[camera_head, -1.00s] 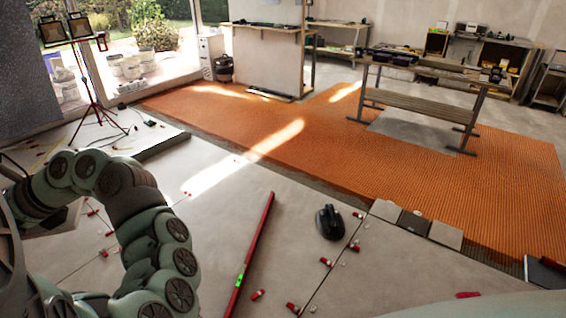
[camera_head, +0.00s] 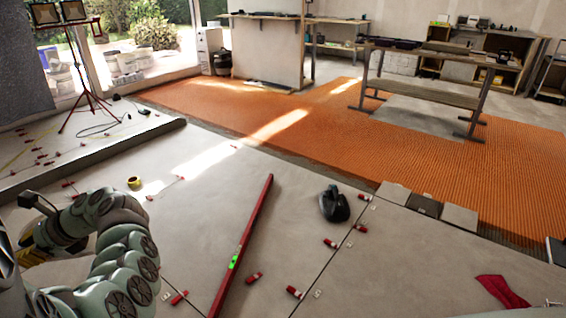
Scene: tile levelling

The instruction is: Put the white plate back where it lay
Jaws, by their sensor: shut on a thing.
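I cannot make out a white plate for certain. Small whitish pieces lie among the red wedges along the tile joints, one of them near the middle joint (camera_head: 318,294), too small to identify. My arm curves in at the lower left, and its end bends down towards the left edge. The fingers of my gripper, and whatever is between them, do not show. A dark bracket-like part stands near the arm's end.
A red level (camera_head: 243,245) lies across the large tiles. A black suction-cup tool (camera_head: 334,204) and several red wedges (camera_head: 293,292) lie to its right. A yellow roll (camera_head: 134,183) lies left, a red cloth (camera_head: 503,291) lower right. Orange matting (camera_head: 300,135) lies beyond.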

